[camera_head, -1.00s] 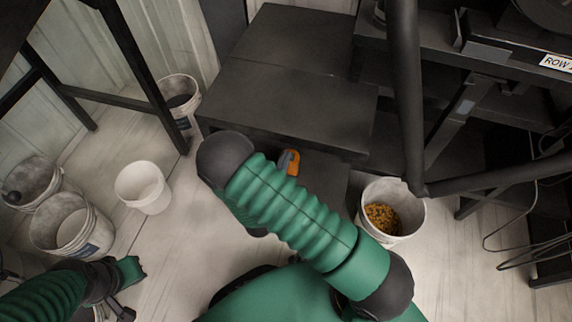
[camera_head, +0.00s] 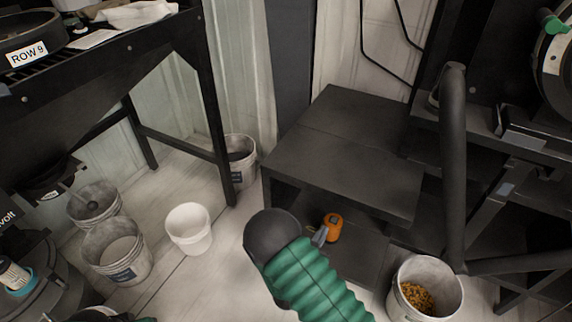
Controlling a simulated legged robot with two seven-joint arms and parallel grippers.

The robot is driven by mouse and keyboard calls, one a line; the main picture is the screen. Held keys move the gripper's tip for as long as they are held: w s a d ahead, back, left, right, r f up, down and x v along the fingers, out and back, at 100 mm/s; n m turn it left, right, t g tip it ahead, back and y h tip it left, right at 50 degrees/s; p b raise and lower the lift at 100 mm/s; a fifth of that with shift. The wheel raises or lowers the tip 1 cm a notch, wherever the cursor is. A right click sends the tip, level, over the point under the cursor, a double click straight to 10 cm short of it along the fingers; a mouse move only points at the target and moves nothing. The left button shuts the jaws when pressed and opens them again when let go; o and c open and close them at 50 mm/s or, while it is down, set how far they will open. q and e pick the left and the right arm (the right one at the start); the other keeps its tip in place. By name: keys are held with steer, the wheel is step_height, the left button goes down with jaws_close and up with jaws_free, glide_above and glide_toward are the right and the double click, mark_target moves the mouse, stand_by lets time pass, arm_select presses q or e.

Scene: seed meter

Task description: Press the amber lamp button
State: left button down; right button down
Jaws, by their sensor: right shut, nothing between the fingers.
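A black machine with a ROW 9 label (camera_head: 27,57) is upper left.

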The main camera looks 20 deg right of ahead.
steer(key=a+r+n+g+y+p, duration=0.1)
steer(key=a+r+n+g+y, duration=0.3)
steer(key=a+y, duration=0.6)
steer(key=s+a+r+n+g+y+p, duration=0.1)
steer(key=s+r+n+g+p, duration=0.15)
steer(key=s+r, duration=0.4)
steer(key=s+r+n+g+y+p, duration=0.1)
steer(key=s+r+n, duration=0.25)
steer(key=s, duration=0.65)
steer(key=w+p+v, duration=0.2)
steer(key=p+v, duration=0.9)
steer(key=w+r+p+v, duration=0.1)
steer(key=w+p+v, duration=0.2)
steer(key=p+v, duration=0.9)
steer(key=w+a+r+p+v, duration=0.1)
steer(key=w+p+v, duration=0.2)
steer(key=p+v, duration=0.8)
steer(key=shift+w+a+r+p, duration=0.3)
steer(key=shift+a+p, duration=0.1)
steer(key=shift+p, duration=0.25)
